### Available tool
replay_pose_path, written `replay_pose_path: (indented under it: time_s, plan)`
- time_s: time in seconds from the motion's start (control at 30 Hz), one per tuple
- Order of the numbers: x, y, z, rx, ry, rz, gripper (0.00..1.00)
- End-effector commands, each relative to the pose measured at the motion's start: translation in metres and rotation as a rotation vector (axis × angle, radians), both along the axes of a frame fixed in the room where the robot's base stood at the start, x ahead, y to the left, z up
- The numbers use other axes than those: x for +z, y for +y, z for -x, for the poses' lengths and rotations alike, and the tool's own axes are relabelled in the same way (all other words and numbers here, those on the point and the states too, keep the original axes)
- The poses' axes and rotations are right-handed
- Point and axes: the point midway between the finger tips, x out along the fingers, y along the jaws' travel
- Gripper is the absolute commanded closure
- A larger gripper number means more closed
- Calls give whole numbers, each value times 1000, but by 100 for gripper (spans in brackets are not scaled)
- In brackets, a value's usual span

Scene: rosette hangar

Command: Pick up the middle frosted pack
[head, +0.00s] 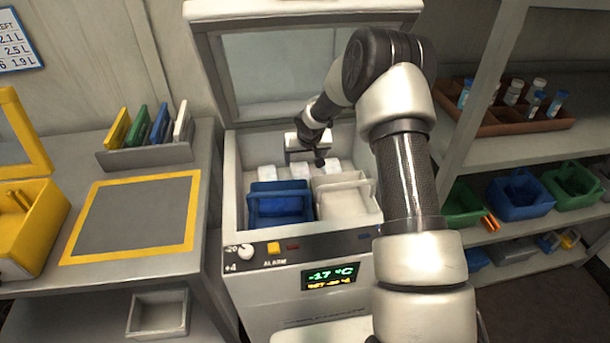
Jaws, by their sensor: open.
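Three pale frosted packs lie in a row at the back of the open chest freezer (229,190). They are the left pack (267,172), the middle pack (299,170) and the right pack (332,166). My gripper (304,160) reaches down into the freezer over the row, around the middle pack's place. It is open, and nothing shows held in it. The gripper hides part of the packs behind it. I cannot tell whether its fingers touch the middle pack.
A blue basket (280,204) and a white basket (343,197) fill the freezer's front, close before the packs. The raised lid (285,75) stands behind. The freezer walls bound the space. A yellow-framed mat (133,216) lies clear on the left bench.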

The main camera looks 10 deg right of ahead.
Motion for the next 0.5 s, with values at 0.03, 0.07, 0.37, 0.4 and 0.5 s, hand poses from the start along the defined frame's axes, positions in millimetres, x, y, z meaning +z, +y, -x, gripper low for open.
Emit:
replay_pose_path:
  time_s: [0.03,0.07,0.37,0.4,0.5]
  plan:
    - [-10,0,-2,-3,6,-1,25]
    - [-15,0,-5,-3,5,-1,25]
    - [-72,-2,-38,-3,1,-2,25]
    - [-78,-2,-43,-4,1,-2,25]
    - [-92,-1,-51,-3,0,-2,25]
